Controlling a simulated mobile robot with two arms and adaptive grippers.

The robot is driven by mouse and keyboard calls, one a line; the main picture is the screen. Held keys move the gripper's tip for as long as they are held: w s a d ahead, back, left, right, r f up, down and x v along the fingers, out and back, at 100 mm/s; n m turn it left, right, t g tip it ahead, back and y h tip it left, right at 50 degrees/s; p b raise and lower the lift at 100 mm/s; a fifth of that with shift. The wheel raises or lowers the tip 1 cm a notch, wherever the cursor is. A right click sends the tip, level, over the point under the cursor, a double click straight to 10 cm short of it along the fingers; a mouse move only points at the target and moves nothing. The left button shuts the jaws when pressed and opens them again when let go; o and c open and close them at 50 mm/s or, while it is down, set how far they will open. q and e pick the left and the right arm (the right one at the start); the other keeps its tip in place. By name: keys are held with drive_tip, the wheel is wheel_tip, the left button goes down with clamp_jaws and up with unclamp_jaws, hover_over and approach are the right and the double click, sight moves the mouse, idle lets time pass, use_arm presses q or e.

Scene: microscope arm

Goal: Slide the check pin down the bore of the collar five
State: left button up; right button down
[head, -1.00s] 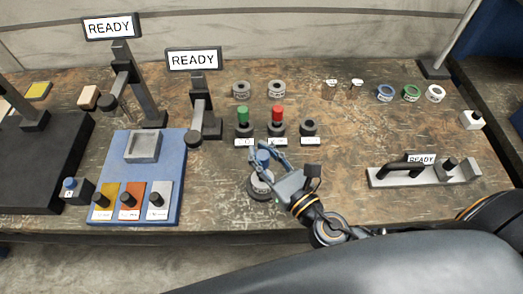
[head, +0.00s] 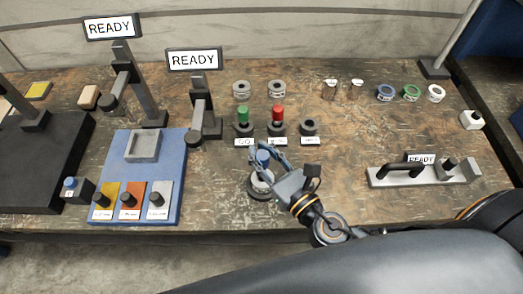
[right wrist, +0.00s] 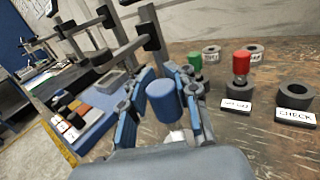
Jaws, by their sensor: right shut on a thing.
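The blue check pin (head: 263,156) is upright between the fingers of my right gripper (head: 261,160), which is shut on it. The right wrist view shows the blue head of the pin (right wrist: 163,101) between the two blue fingers (right wrist: 160,98). A pale ring-shaped collar (head: 262,184) on a dark round base is directly below the pin, in front of the pin stands. The fingers hide where pin and collar meet, so I cannot tell how deep the pin sits in the bore. The collar's number is not readable. My left gripper is not in view.
An empty stand labelled CHECK (right wrist: 295,96) is beside the red pin (head: 277,113) and green pin (head: 243,114). Two grey collars (head: 241,90) lie behind. A blue tray board (head: 138,207) is at left, a grey fixture (head: 425,173) at right. The table between is clear.

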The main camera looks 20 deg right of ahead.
drive_tip(key=shift+f+b, duration=2.65)
drive_tip(key=shift+f, duration=0.15)
drive_tip(key=c, duration=0.9)
unclamp_jaws()
drive_tip(key=shift+c, duration=0.2)
drive_tip(key=v, duration=1.2)
drive_tip(key=shift+s, duration=0.1)
